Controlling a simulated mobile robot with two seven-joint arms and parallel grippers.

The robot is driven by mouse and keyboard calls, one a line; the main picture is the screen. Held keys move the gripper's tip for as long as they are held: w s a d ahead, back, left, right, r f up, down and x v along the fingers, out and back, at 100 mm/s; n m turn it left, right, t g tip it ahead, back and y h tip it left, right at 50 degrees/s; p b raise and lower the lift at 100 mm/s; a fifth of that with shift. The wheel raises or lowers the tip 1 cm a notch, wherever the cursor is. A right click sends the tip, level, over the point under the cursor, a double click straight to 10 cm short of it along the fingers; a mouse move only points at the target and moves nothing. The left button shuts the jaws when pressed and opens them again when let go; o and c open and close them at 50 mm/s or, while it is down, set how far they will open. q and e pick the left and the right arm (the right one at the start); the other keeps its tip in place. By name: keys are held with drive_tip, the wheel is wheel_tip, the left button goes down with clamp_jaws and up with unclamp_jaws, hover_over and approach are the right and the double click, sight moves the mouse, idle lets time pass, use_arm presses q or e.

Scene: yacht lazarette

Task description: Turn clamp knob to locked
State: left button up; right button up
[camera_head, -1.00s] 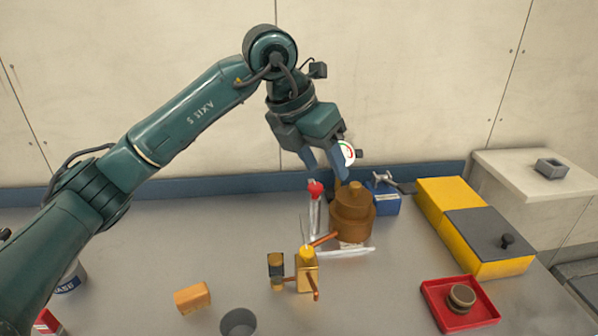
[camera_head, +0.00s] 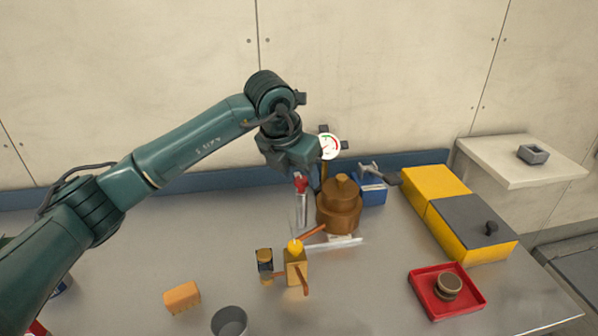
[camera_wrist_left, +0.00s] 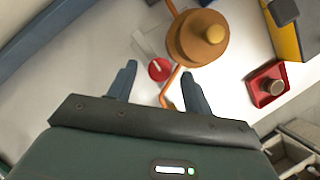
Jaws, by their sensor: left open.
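The red clamp knob (camera_head: 301,184) stands upright on a clear and silver piece, left of a brown domed pot (camera_head: 340,203). A white line crosses the knob's top in the left wrist view (camera_wrist_left: 159,69). My left gripper (camera_wrist_left: 158,74) is open and empty, with its fingertips on either side of the knob in that view. I cannot tell how far above the knob they are. In the head view my left gripper's body is just above and left of the knob, and its fingers are mostly hidden. My right gripper does not show.
A round gauge (camera_head: 329,146) is close to my left gripper. A brass fitting (camera_head: 296,268) with copper pipes is in front. A blue box (camera_head: 371,190), yellow box (camera_head: 428,183) and red tray (camera_head: 420,296) are at right. The bench's left part is mostly clear.

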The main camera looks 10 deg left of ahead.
use_arm(q)
drive_tip(key=shift+w+d+f, duration=0.1)
drive_tip(key=shift+w+f, duration=0.05)
drive_tip(key=shift+f, duration=0.25)
drive_tip(key=shift+c, duration=0.2)
drive_tip(key=c, duration=0.9)
drive_tip(key=shift+c, duration=0.2)
